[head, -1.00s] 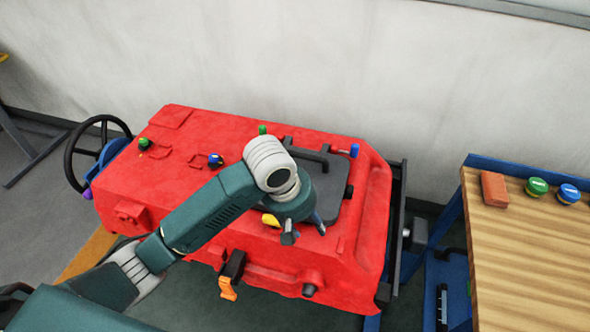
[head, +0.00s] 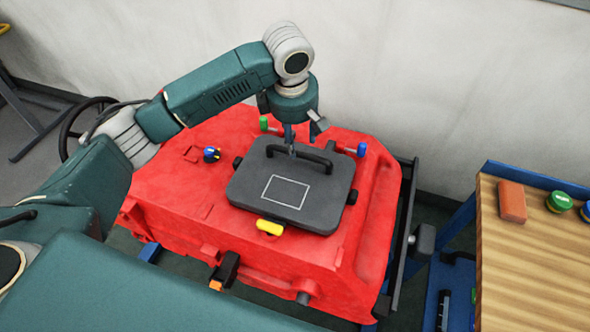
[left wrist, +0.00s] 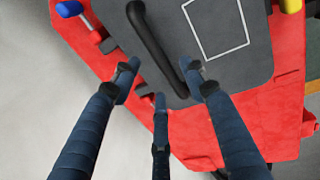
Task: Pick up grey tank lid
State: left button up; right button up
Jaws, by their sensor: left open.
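The grey tank lid (head: 252,192) lies on top of the red scrubber machine (head: 160,205). It has a black bar handle (head: 318,157) along its far side and a white rectangle outline on its face. My left gripper (head: 291,150) points down at the handle, its fingers open. In the left wrist view the open fingers (left wrist: 160,85) reach toward the lid (left wrist: 268,62), and its black handle (left wrist: 153,45) runs between the fingertips. I cannot tell whether any finger touches the handle. My right gripper is not in view.
A yellow latch (head: 270,228) sits at the lid's near edge. Green (head: 264,123) and blue (head: 361,149) knobs stand behind the lid. A wooden table (head: 530,265) at the right holds an orange block (head: 512,202) and round cans. A pale wall is close behind the machine.

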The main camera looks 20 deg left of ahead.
aim_at(298, 151)
pick_arm(q)
jog(key=shift+w+f, duration=0.1)
jog(key=shift+f, duration=0.65)
jog(key=shift+w+f, duration=0.15)
jog(key=shift+f, duration=0.25)
jog(key=f+p, duration=0.1)
jog(key=f, duration=0.2)
jog(key=shift+w+a+f+p, duration=0.15)
jog(key=shift+w+f+p, duration=0.1)
jog(key=shift+w+p, duration=0.15)
jog(key=shift+w+f, duration=0.1)
jog(key=shift+f, duration=0.45)
jog(key=shift+c, duration=1.2)
grip_shut()
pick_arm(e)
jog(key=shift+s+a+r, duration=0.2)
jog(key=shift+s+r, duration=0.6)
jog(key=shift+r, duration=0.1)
